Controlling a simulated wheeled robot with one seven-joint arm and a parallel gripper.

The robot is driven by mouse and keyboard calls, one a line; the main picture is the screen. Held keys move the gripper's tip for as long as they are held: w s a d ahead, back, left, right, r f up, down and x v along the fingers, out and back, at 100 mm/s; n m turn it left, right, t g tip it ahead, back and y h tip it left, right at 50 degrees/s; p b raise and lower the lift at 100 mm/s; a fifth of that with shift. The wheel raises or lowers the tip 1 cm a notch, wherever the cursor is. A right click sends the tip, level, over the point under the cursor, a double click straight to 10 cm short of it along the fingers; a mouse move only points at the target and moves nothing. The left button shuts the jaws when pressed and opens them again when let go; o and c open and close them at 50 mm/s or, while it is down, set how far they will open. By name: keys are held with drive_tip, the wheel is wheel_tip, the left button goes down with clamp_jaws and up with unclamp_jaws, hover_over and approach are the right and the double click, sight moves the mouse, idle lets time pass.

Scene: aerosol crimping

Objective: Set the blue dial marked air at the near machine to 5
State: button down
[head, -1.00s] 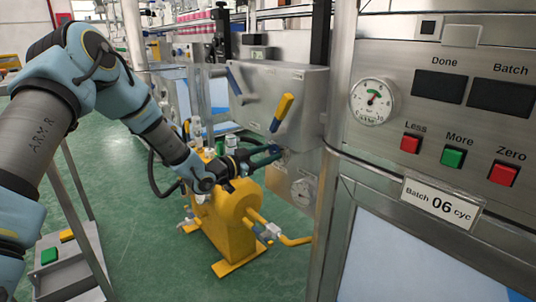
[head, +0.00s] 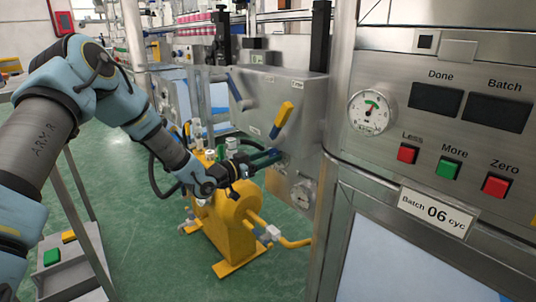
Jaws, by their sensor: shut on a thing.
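My gripper (head: 267,158) is at the panel just below this box, reaching in from the left. Its fingers are closed at the place of the blue air dial, which they mostly hide. The dial's marking and setting cannot be read. A small round gauge (head: 302,194) sits on the panel below and right of my gripper; its reading is too small to tell.
A yellow pump-like unit (head: 228,225) with pipes stands on the green floor under my forearm. At right, a steel panel holds a round gauge (head: 372,112), red and green buttons and a "Batch 06 cyc" label (head: 435,213). A steel post (head: 335,130) stands between.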

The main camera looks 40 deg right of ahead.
drive_tip(key=shift+n+p, duration=0.7)
drive_tip(key=shift+n, duration=0.8)
drive_tip(key=shift+c, duration=1.5)
unclamp_jaws()
drive_tip(key=shift+a, duration=0.1)
drive_tip(key=a+p, duration=0.1)
drive_tip(key=a, duration=0.9)
drive_tip(key=shift+w+a, duration=0.3)
